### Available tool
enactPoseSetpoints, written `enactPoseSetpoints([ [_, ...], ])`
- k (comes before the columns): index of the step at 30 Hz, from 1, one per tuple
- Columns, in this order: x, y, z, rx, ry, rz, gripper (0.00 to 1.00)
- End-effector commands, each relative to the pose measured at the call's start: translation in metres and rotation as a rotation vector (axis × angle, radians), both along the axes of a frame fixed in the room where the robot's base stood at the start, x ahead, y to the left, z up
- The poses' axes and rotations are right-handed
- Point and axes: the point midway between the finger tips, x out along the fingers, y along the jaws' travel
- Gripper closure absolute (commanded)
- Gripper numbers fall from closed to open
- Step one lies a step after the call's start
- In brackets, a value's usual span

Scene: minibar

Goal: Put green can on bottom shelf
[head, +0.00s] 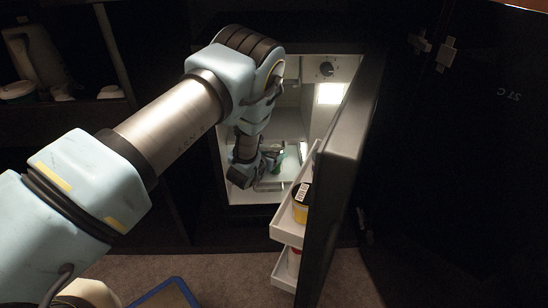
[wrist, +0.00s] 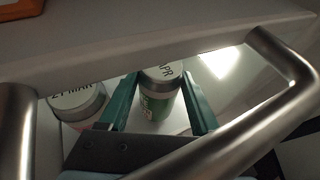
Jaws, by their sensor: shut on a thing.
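The green can (wrist: 160,104) has a pale lid marked "APR" and a green label. In the wrist view it stands between the two green fingers of my gripper (wrist: 160,112), which is shut on it. In the head view my gripper (head: 272,162) is inside the open minibar, low in the lit space, and the can is mostly hidden or too small to make out. A shelf (head: 292,153) shows beside and under the gripper. I cannot tell whether the can's base touches a surface.
Another can (wrist: 80,100), its lid marked "MAR", stands left of the gripper in the wrist view. The open minibar door (head: 340,180) is close on the right. Its white door racks (head: 287,224) hold a yellow and black container (head: 301,208).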

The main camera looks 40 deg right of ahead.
Motion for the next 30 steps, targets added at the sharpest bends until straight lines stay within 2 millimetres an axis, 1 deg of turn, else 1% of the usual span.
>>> enactPoseSetpoints([
  [1,0.002,-0.004,-0.002,-0.003,0.0,0.002,1.0],
  [9,0.001,-0.002,-0.002,0.0,0.0,0.0,1.0],
  [10,0.0,-0.001,-0.003,0.002,0.001,0.0,0.34],
  [17,0.0,-0.001,-0.003,0.001,0.0,0.0,0.08],
  [18,0.0,-0.001,-0.003,0.001,0.0,0.0,0.05],
  [26,0.0,0.0,-0.002,0.001,0.0,0.0,0.05],
  [30,-0.005,0.01,0.004,0.003,0.001,-0.001,0.05],
])
